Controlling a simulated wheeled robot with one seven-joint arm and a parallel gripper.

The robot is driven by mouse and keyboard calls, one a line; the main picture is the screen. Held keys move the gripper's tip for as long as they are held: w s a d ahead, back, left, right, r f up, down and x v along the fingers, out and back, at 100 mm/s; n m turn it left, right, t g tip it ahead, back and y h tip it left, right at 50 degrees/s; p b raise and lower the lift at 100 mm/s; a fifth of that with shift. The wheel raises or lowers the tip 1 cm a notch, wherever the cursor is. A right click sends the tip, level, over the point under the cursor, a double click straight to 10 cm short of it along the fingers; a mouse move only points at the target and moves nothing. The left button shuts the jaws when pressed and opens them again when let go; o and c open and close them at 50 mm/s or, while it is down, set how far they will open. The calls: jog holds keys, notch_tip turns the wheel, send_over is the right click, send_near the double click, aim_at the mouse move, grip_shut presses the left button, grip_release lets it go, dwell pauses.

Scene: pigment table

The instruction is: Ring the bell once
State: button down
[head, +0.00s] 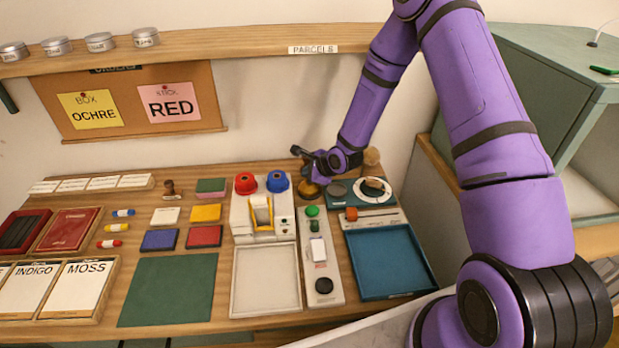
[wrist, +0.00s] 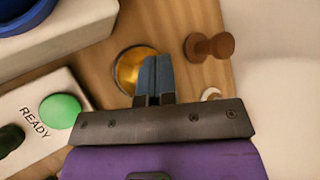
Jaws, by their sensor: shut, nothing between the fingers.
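The bell is a small round golden thing (wrist: 128,72) on the wooden table in the wrist view. Its right side is hidden behind my fingers. In the head view a bit of the golden bell (head: 309,190) shows just below my gripper (head: 316,178). My gripper also shows in the wrist view (wrist: 154,64), with its two blue-grey fingers shut together and empty. The fingertips overlap the bell's right part in that view. I cannot tell whether they touch it or hang above it.
A panel with a green button (wrist: 61,110) marked READY stands close to the bell. A brown knobbed object (wrist: 210,47) stands on the other side. The white unit with red and blue tops (head: 262,222) and a dial (head: 375,190) are nearby. A green mat (head: 168,290) lies clear.

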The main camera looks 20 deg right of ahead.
jog(key=shift+r, duration=1)
jog(key=shift+r, duration=0.1)
jog(key=shift+r, duration=2.4)
